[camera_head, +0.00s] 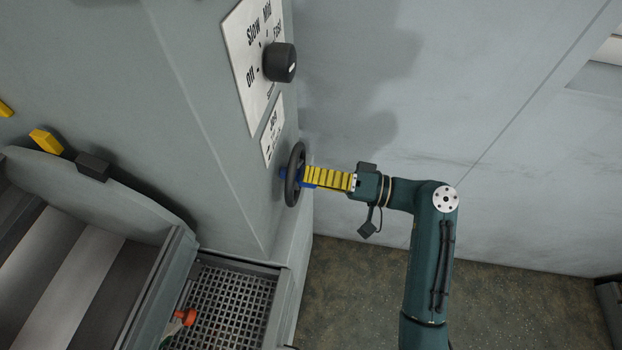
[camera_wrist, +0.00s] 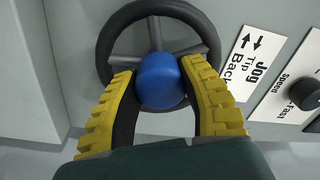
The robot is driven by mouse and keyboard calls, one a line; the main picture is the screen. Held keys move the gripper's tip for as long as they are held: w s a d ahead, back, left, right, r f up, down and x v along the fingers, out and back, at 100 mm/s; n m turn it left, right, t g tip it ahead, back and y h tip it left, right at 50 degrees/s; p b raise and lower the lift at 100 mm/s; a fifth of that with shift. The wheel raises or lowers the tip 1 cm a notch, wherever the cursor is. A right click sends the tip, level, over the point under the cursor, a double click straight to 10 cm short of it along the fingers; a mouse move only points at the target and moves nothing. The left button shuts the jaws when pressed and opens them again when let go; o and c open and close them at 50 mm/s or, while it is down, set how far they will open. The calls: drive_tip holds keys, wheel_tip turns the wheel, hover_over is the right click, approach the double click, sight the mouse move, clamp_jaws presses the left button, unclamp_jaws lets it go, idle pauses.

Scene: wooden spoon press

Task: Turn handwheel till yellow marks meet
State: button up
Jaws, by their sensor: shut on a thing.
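The black three-spoked handwheel (camera_head: 294,174) is mounted on the grey machine wall and shows from the front in the wrist view (camera_wrist: 104,44). A round blue knob (camera_wrist: 160,82) stands out in front of the wheel's middle. My gripper (camera_head: 312,177) has yellow ribbed fingers. They are shut on the blue knob, one on each side, as the wrist view (camera_wrist: 161,88) shows. One yellow block (camera_head: 46,141) sits on the machine at the left, and another yellow piece (camera_head: 5,109) shows at the left edge. I cannot tell whether these are the yellow marks.
A black speed dial (camera_head: 280,62) sticks out of its label plate above the handwheel. A small jog label (camera_head: 272,130) is beside the wheel. A dark block (camera_head: 93,166) is near the yellow block. A grating (camera_head: 232,300) and an orange-red knob (camera_head: 186,317) are below.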

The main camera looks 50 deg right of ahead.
drive_tip(key=shift+f+n+b, duration=0.1)
drive_tip(key=shift+n+b, duration=0.2)
drive_tip(key=shift+n, duration=0.3)
drive_tip(key=o, duration=1.2)
drive_tip(key=v, duration=1.2)
